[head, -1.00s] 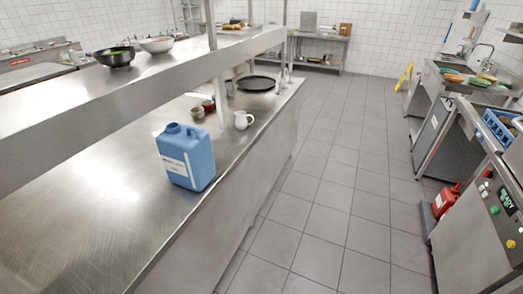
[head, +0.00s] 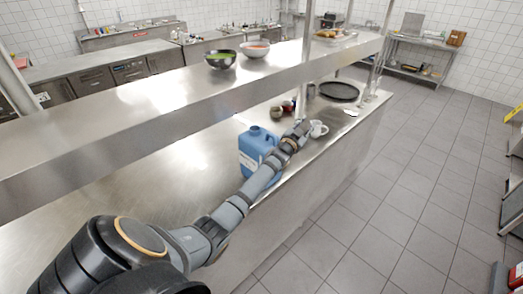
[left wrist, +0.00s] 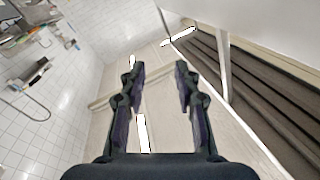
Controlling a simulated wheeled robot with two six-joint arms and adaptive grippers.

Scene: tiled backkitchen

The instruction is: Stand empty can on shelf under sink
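A blue jerrycan (head: 252,146) with a pale label stands upright on the steel counter (head: 160,183). My left arm passes in front of it and hides its right side and part of its front. My left gripper (head: 302,128) is just beyond the can to the right, near a white mug. In the left wrist view, my left gripper (left wrist: 160,68) is open, with nothing between its fingers. Neither the sink nor the shelf under it can be made out in the head view. My right gripper is not in view.
A white mug (head: 318,129), small pots (head: 277,112) and a black round tray (head: 339,92) are further along the counter. A raised steel shelf (head: 150,112) with two bowls runs above it.

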